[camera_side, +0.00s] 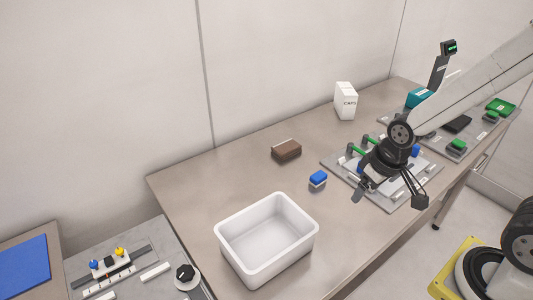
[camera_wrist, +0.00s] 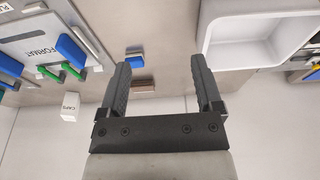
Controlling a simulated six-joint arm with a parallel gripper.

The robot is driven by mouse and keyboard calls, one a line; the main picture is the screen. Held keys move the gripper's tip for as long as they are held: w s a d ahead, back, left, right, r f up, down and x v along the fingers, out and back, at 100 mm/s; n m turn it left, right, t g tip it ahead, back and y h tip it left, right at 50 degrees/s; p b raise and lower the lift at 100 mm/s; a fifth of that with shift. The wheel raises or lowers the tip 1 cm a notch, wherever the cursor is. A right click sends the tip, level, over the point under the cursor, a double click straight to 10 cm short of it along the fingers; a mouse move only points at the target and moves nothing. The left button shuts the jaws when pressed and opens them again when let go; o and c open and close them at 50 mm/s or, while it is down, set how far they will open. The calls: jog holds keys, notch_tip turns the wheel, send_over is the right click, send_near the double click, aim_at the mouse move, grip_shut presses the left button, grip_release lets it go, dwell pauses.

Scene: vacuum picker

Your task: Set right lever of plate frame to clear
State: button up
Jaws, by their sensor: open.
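The plate frame (camera_side: 408,196) is a grey plate on the table, partly hidden by my arm in the side view. In the wrist view the plate (camera_wrist: 40,25), marked FORMAT, is at the upper left. A green-handled lever (camera_wrist: 73,71) and another green lever (camera_wrist: 46,74) show at its edge, near blue blocks (camera_wrist: 71,50). A green lever (camera_side: 356,149) also shows in the side view. I cannot tell their settings. My gripper (camera_wrist: 160,62) is open and empty; in the side view it hangs over the plate's near-left part, apart from the levers.
A white bin (camera_side: 225,243) stands at the table's front. A blue block (camera_side: 318,178) and a brown block (camera_side: 287,151) lie left of the plate. A white CAPS box (camera_side: 346,101) stands behind. Other fixtures with green parts (camera_side: 457,146) lie to the right.

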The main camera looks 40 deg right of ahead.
jog(key=shift+w+d, duration=0.1)
jog(key=shift+w, duration=0.1)
jog(key=c, duration=0.7)
jog(key=shift+w+d+n, duration=0.15)
jog(key=shift+w+n, duration=0.1)
jog(key=shift+n, duration=0.05)
grip_shut()
jog(key=w+d+f+n+g+h, duration=0.1)
jog(key=w+d+f+n+h, duration=0.2)
jog(key=w+d+n, duration=0.5)
jog(key=w+d+f+n+g+h, duration=0.1)
jog(key=w+d+f+n+h, duration=0.3)
jog(key=w+d+n, duration=0.5)
jog(key=shift+w+d+f+g+h, duration=0.35)
jog(key=shift+w+d, duration=1.1)
jog(key=shift+d, duration=2.9)
